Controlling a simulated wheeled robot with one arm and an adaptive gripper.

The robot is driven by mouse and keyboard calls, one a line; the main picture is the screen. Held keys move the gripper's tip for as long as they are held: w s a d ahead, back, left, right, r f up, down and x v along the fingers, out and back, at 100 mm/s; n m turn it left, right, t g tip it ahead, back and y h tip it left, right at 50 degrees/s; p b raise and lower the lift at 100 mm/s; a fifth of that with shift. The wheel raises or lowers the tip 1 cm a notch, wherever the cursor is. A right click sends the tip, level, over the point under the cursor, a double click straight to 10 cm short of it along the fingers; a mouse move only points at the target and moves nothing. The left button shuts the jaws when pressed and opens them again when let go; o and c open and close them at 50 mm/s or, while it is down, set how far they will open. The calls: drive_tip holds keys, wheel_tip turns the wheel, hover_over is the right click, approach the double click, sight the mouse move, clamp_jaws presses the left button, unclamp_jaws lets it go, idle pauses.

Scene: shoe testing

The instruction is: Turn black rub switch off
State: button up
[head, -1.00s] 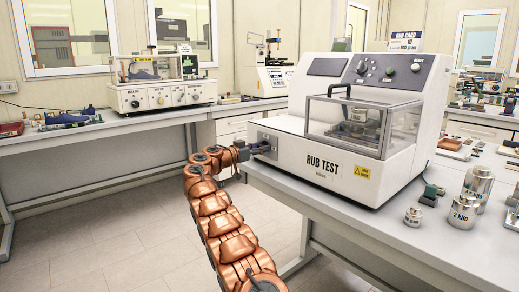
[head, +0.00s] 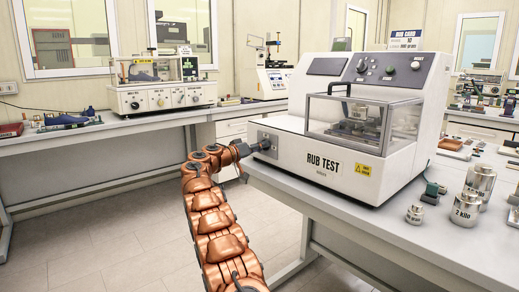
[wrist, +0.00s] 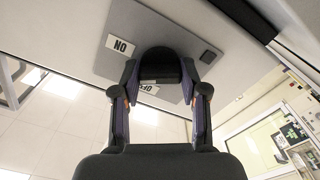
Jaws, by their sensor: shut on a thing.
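The picture is upside down: an ON label (wrist: 122,46) shows on one side of the switch, and an OFF label (wrist: 149,88) on the other is partly hidden. In the head view my gripper hides the switch.
Another white machine (head: 160,95) stands on the back left bench. The floor left of my arm is clear.

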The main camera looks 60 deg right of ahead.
drive_tip(key=n+p, duration=0.1)
drive_tip(key=n, duration=0.1)
drive_tip(key=shift+w+r+n, duration=0.1)
drive_tip(key=shift+r+n, duration=0.05)
drive_tip(key=shift+n, duration=0.25)
drive_tip(key=n+p, duration=0.2)
drive_tip(key=n, duration=0.2)
drive_tip(key=n+p, duration=0.3)
drive_tip(key=n, duration=0.1)
drive_tip(key=shift+n, duration=0.6)
drive_tip(key=o, duration=1.1)
drive_tip(key=shift+o, duration=0.2)
drive_tip(key=v, duration=1.2)
